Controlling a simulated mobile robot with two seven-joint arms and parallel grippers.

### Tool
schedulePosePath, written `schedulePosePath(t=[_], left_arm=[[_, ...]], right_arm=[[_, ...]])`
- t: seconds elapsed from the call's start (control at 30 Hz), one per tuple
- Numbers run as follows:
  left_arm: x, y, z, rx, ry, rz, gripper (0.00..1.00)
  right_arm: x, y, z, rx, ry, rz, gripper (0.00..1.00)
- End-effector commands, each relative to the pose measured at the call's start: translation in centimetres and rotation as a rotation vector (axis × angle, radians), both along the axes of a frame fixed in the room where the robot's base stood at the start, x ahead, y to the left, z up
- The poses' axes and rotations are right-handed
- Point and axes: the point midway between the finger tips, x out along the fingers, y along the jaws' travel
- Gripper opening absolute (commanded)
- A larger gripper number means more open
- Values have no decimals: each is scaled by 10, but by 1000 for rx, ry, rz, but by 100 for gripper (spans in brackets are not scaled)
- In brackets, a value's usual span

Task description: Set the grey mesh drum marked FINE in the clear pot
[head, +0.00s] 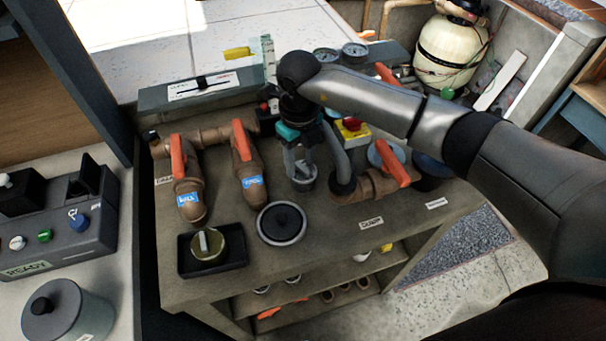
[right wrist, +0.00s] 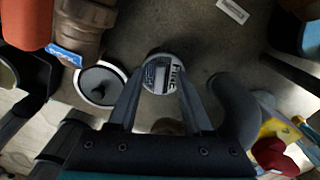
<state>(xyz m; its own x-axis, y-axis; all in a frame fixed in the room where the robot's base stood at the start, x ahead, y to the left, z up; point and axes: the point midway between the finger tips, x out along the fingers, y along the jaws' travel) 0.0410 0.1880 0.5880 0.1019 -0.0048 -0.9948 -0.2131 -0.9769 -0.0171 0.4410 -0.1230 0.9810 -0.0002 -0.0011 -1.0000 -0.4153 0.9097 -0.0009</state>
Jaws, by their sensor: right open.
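The grey drum (head: 303,180) stands upright at the middle of the bench, under my right gripper (head: 301,163). In the right wrist view the drum (right wrist: 160,74) shows its round top, with a pale label that seems to read FINE. My right gripper is open, with one finger on each side of the drum; whether they touch it is unclear. I cannot make out the clear pot for certain; the gripper and forearm hide the area around the drum. A round black lid with a pale rim (head: 282,223) lies in front of it. My left gripper is not in view.
Brown pipes with orange valve handles (head: 178,158) stand at the left, and another (head: 395,167) at the right. A brass-coloured drum (head: 208,245) sits in a black tray (head: 240,262). A red button on a yellow box (head: 352,125) is close behind.

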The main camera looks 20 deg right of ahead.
Motion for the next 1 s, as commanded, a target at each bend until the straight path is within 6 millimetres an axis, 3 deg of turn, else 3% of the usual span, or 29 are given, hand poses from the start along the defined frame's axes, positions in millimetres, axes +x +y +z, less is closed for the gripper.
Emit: schedulePosePath(t=[0.23,0.67,1.0], left_arm=[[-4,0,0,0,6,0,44],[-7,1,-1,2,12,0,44],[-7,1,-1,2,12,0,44]], right_arm=[[0,0,-2,1,0,1,50],[0,0,-1,1,0,0,2],[0,0,-1,1,0,0,0]])
